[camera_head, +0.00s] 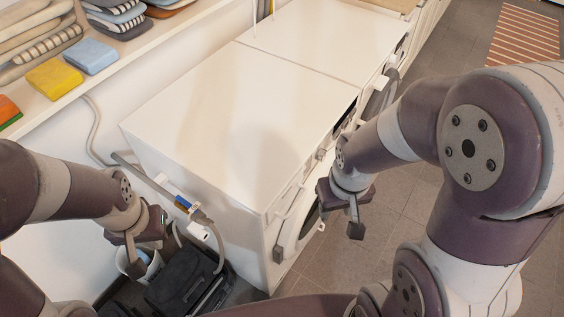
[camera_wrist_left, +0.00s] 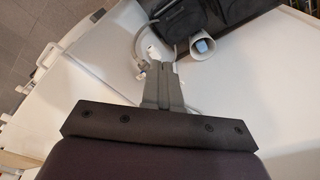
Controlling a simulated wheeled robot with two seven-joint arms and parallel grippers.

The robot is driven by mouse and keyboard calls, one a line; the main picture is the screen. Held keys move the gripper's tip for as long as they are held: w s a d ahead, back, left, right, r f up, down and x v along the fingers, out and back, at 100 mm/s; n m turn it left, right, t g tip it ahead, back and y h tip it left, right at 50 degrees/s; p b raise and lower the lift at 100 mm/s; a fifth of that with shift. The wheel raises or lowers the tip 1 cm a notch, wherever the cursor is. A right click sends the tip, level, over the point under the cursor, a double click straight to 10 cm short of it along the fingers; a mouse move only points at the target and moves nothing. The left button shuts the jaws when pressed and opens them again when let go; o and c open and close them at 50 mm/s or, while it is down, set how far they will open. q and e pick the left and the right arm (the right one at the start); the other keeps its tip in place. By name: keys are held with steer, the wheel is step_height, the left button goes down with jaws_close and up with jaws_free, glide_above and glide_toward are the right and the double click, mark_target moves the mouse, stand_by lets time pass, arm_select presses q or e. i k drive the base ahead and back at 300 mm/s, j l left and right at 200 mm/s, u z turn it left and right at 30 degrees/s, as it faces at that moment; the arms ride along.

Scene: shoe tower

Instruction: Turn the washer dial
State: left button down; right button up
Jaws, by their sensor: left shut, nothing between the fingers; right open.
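The near white washer (camera_head: 225,120) stands in the middle of the head view, its round door (camera_head: 300,215) partly hidden on the right side. A small knob-like part (camera_head: 321,154) shows on its front near the top edge; I cannot tell for sure that it is the dial. My right gripper (camera_head: 339,212) is open and empty, in front of the washer and to the right of its door. My left gripper (camera_head: 140,250) is shut and empty, beside the washer's left side. Its closed fingers (camera_wrist_left: 161,85) also show in the left wrist view.
A second white machine (camera_head: 320,35) adjoins behind. A shelf (camera_head: 60,105) with folded cloths runs along the upper left. A grey hose (camera_head: 95,130), a dark bag (camera_head: 180,275) and a white bucket (camera_head: 150,268) crowd the left gripper. Tiled floor (camera_head: 395,235) is open at right.

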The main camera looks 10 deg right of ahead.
mark_target(322, 154)
steer(key=l+z, duration=0.3)
steer(key=z, duration=0.15)
steer(key=i+l+z, duration=0.1)
steer(key=l+z, duration=0.2)
steer(key=z, duration=0.15)
steer(key=i+l+z, duration=0.1)
steer(key=l+z, duration=0.15)
steer(key=z, duration=0.2)
